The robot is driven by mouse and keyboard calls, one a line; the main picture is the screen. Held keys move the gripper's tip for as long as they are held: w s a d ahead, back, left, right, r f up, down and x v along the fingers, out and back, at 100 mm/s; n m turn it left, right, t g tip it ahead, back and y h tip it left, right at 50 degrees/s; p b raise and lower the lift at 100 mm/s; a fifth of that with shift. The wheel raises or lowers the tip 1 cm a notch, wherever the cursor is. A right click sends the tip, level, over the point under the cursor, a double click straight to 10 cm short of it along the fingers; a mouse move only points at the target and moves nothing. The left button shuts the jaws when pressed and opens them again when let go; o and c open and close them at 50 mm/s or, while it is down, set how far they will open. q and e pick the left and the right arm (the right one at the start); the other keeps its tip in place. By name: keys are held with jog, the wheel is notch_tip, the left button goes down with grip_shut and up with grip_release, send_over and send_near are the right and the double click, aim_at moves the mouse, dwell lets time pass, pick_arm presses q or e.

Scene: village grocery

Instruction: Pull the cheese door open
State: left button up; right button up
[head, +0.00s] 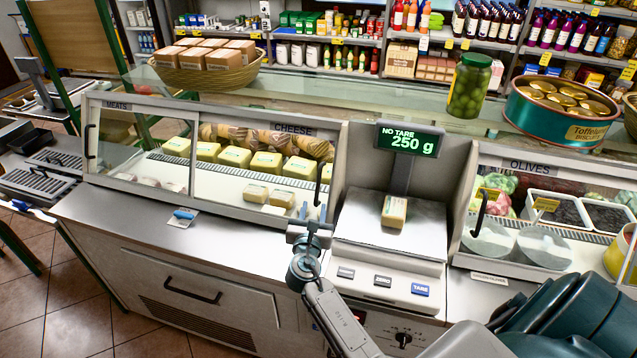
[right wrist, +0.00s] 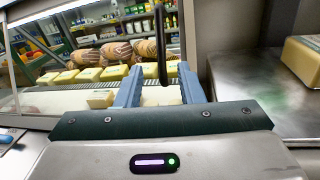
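The cheese door (head: 262,158) is a sloped glass panel under the CHEESE label on the display case. Its black upright handle (head: 318,184) is at the panel's right end, and the panel appears to cover the cheese section. In the right wrist view the handle (right wrist: 160,45) stands between and beyond the two blue fingers. My right gripper (head: 311,230) is open, in front of and just below the handle in the head view. The fingers (right wrist: 160,88) show a gap on both sides of the handle, and I see no contact. My left gripper is not in view.
A scale (head: 388,235) with a wrapped cheese block (head: 394,211) stands close right of the handle. The meats door handle (head: 88,141) is at the far left. A blue item (head: 184,214) lies on the steel ledge. The OLIVES case (head: 545,215) is at right.

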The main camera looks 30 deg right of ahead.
aim_at(317, 191)
jog(key=x, duration=0.3)
jog(key=p+x, duration=0.1)
jog(key=x, duration=0.1)
jog(key=p+x, duration=0.1)
jog(key=x, duration=0.2)
jog(key=shift+w+d+f, duration=0.25)
jog(key=shift+w+d, duration=0.2)
jog(key=shift+w+r, duration=0.1)
jog(key=shift+r, duration=0.15)
jog(key=shift+d+f, duration=0.1)
jog(key=shift+w+f, duration=0.1)
jog(key=shift+c, duration=0.2)
grip_shut()
